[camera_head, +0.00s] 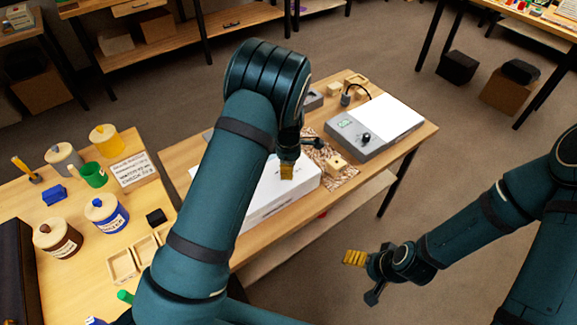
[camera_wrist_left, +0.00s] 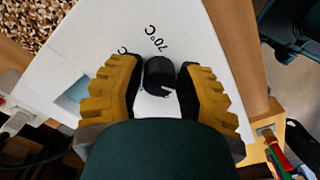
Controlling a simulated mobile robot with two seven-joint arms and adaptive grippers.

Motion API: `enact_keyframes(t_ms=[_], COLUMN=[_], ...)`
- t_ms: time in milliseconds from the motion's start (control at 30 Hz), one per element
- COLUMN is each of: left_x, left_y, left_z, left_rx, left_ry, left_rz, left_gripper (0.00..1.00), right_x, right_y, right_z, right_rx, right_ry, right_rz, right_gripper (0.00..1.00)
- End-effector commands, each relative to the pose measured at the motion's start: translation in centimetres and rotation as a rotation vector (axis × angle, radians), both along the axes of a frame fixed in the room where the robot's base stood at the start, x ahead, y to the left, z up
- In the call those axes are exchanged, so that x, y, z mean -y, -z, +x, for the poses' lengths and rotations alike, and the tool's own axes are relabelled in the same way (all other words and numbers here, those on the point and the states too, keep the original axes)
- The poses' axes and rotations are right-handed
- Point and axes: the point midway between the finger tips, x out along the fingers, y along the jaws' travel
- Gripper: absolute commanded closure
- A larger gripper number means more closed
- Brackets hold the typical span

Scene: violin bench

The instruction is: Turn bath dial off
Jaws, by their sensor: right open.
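The bath is a white box (camera_head: 262,200) on the wooden bench, with "70°C" printed on its face. Its black dial (camera_wrist_left: 159,73) shows in the left wrist view, near the print. My left gripper (camera_wrist_left: 162,92) has one yellow-tipped finger on each side of the dial, with narrow gaps between. In the head view the left gripper (camera_head: 287,170) is over the box, and it and my arm hide the dial. My right gripper (camera_head: 362,278) is open and empty, in front of the bench, away from the box.
A grey and white device (camera_head: 378,125) with a small screen and a black knob stands at the bench's right end. A wood-chip patch (camera_head: 322,155) with a small block lies beside the bath. Jars and cups crowd the left table (camera_head: 75,275).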

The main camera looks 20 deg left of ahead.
Motion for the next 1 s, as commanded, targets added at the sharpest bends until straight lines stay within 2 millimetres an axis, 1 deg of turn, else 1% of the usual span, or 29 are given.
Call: enact_keyframes(t_ms=[33, 67, 367, 467, 567, 800, 1000], left_x=[0.0, 0.0, 0.0, 0.0, 0.1, 0.1, 0.0], left_y=[0.0, 0.0, -0.1, -0.7, -2.0, -6.8, -10.2], left_z=[0.0, 0.0, 0.0, 0.1, 0.1, 0.1, 0.1], left_rx=[-0.001, -0.001, 0.001, 0.002, 0.005, 0.004, 0.003], left_ry=[0.000, 0.000, 0.001, 0.002, 0.003, 0.002, 0.002], left_rz=[0.000, 0.000, 0.000, 0.000, -0.001, -0.001, -0.001], left_gripper=[0.43, 0.39, 0.39, 0.39, 0.39, 0.39, 0.39], right_x=[0.0, 0.0, 0.0, 0.0, 0.0, 0.0, 0.0], right_y=[0.0, 0.0, 0.0, 0.0, 0.0, 0.0, 0.0], right_z=[0.0, 0.0, 0.0, 0.0, 0.0, 0.0, 0.0], right_rx=[0.000, 0.000, 0.000, 0.000, 0.000, 0.000, 0.000], right_ry=[0.000, 0.000, 0.000, 0.000, 0.000, 0.000, 0.000], right_rz=[0.000, 0.000, 0.000, 0.000, 0.000, 0.000, 0.000], right_gripper=[0.14, 0.14, 0.14, 0.14, 0.14, 0.14, 0.14])
